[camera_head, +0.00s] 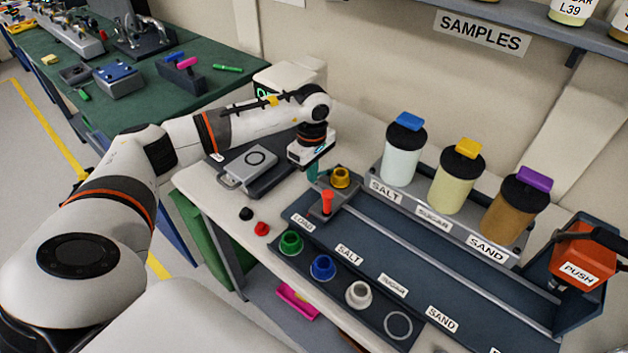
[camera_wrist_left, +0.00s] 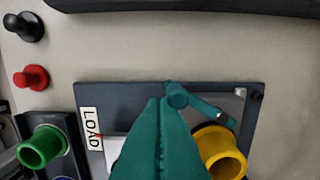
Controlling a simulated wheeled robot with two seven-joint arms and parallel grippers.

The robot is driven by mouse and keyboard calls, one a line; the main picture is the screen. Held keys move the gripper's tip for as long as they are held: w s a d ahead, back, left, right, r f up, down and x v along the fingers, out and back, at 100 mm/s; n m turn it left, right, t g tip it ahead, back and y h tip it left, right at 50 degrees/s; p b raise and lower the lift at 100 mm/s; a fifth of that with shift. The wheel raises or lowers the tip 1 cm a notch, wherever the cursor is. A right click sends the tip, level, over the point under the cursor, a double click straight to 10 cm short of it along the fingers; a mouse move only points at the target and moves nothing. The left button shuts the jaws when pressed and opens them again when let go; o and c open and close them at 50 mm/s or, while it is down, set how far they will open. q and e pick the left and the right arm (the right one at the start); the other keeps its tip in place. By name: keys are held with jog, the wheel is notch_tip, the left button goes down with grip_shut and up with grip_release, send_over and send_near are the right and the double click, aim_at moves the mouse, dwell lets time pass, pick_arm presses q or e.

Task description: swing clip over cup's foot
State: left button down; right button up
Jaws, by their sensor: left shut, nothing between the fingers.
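The yellow cup (camera_head: 340,177) stands at the far end of the dark LOAD plate (camera_head: 322,217). In the left wrist view the cup (camera_wrist_left: 220,150) is at the lower right. A teal clip (camera_wrist_left: 205,106) lies beside it, with a round knob at its left end and its arm slanting toward the cup's far side. I cannot tell whether the clip covers the cup's foot. My left gripper (camera_head: 312,172) points down just left of the cup. In the wrist view its teal fingers (camera_wrist_left: 163,103) are together, empty, close to the clip's knob, and hide part of the plate. My right gripper is out of view.
Green (camera_head: 290,243), blue (camera_head: 322,267) and white (camera_head: 358,294) cups stand in the front rack. A red peg (camera_head: 327,201) stands near the yellow cup. Salt, sugar and sand jars (camera_head: 404,152) stand behind. A grey box (camera_head: 248,170) lies left of the gripper.

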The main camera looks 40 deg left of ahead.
pick_arm(q)
jog(key=shift+w+a+b, duration=0.25)
jog(key=shift+a+b, duration=0.05)
jog(key=shift+a, duration=0.35)
jog(key=shift+w+a+b, duration=0.4)
jog(key=shift+w+a, duration=0.05)
jog(key=shift+a, duration=0.05)
jog(key=shift+w+a+b, duration=0.4)
jog(key=shift+w+a, duration=0.05)
jog(key=shift+w, duration=0.05)
dwell(0.4)
jog(key=shift+w, duration=0.1)
